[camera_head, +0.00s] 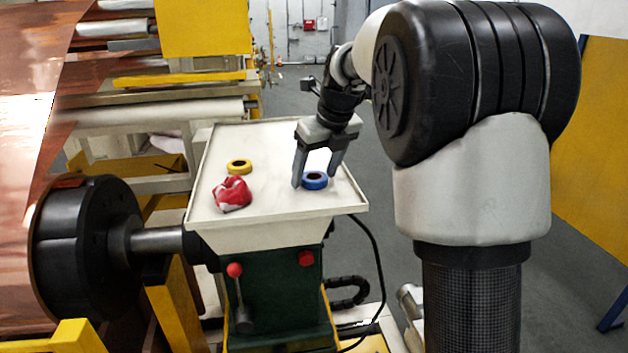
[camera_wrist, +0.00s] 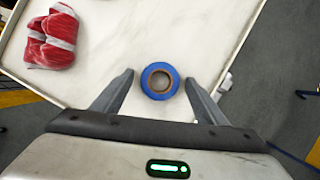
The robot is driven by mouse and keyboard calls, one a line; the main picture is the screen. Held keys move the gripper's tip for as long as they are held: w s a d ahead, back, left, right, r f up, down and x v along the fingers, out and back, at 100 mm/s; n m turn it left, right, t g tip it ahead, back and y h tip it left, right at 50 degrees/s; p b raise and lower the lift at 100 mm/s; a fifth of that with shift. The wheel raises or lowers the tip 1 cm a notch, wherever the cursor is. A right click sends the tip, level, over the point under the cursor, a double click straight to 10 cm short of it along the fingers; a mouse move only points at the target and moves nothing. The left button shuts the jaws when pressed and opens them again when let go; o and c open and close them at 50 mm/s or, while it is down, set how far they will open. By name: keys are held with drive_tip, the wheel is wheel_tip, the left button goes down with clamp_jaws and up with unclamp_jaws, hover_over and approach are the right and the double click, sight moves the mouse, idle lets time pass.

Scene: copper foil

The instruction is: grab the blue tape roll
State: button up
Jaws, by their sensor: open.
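The blue tape roll (camera_head: 315,181) lies flat on the white tray table, near its right front part. In the wrist view the blue tape roll (camera_wrist: 160,67) shows its brown core, just beyond and between the fingertips. My gripper (camera_head: 314,182) is open and points down at the roll, one finger on each side. In the wrist view my gripper (camera_wrist: 158,84) is empty, with its fingers spread wider than the roll. I cannot tell the exact height of the fingertips above the surface.
The white tray (camera_head: 270,210) has a raised rim. A yellow tape roll (camera_head: 231,166) and a red and white cloth bundle (camera_head: 233,199) lie to the left. The bundle (camera_wrist: 50,38) also shows in the wrist view. A copper roll machine (camera_head: 95,235) stands left of the tray.

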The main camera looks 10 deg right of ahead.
drive_tip(key=shift+r, duration=0.1)
drive_tip(key=c, duration=1.2)
